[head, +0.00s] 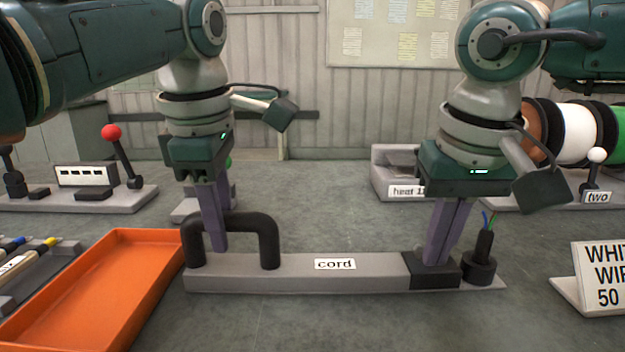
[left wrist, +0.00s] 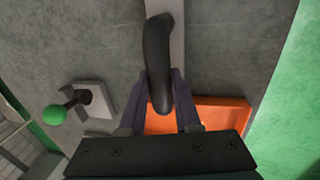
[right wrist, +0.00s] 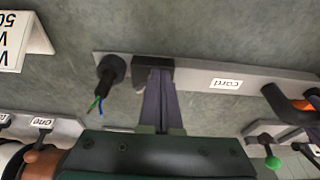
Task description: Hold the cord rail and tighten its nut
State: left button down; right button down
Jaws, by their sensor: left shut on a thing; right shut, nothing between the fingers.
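The cord rail (head: 300,274) is a long grey bar labelled "cord" lying on the table. A black arched handle (head: 262,224) stands at its left end, a black block (head: 430,277) near its right end. My left gripper (head: 216,246) is shut on the handle; the left wrist view shows its fingers either side of the black handle (left wrist: 157,60). My right gripper (head: 438,260) is shut and empty, pointing down with its tips at the top of the black block, also in the right wrist view (right wrist: 158,76). I cannot make out the nut; the fingertips cover that spot.
A black cord socket (head: 481,264) with coloured wires stands just right of the block. An orange tray (head: 105,285) lies close left of the rail. A white sign (head: 603,272) is at right. Behind are a red-knobbed lever (head: 112,133) and wire spools (head: 574,133).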

jog(key=shift+w+a, duration=0.1)
jog(key=shift+a, duration=0.1)
dwell(0.5)
jog(key=shift+s+a, duration=0.1)
jog(key=shift+s, duration=0.3)
jog(key=w+v, duration=0.1)
jog(key=v, duration=0.5)
jog(key=shift+w, duration=0.25)
jog(key=shift+r, duration=0.15)
jog(key=shift+s+d+f, duration=0.1)
jog(key=shift+d+f, duration=0.4)
jog(key=shift+f, duration=0.5)
jog(key=shift+d+f, duration=0.55)
jog(key=shift+f, duration=0.5)
jog(key=shift+s+d+f, duration=0.1)
jog(key=shift+d+f, duration=0.4)
jog(key=shift+f, duration=0.5)
